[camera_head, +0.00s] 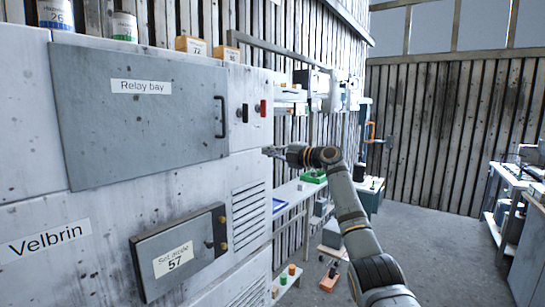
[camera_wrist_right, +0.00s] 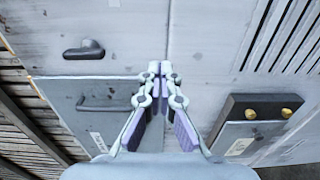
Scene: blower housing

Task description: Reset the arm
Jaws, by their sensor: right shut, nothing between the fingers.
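My right arm reaches up from the lower right in the head view, and its gripper (camera_head: 268,151) is beside the front of the large white cabinet (camera_head: 120,200). In the right wrist view the gripper (camera_wrist_right: 160,68) has its fingertips together, with nothing between them. The cabinet's face lies beyond the fingertips; I cannot tell whether they touch it. The grey "Relay bay" door (camera_head: 140,120) with its dark handle (camera_head: 220,117) looks shut, above and left of the gripper. The small "Set mode 57" panel (camera_head: 180,252) with brass knobs is lower left. My left gripper is not in view.
A black switch (camera_head: 245,113) and a red switch (camera_head: 263,108) sit above the gripper. Containers (camera_head: 124,27) and small boxes (camera_head: 191,45) stand on top of the cabinet. A workbench (camera_head: 295,192) stands behind my arm. Open floor (camera_head: 430,240) lies to the right.

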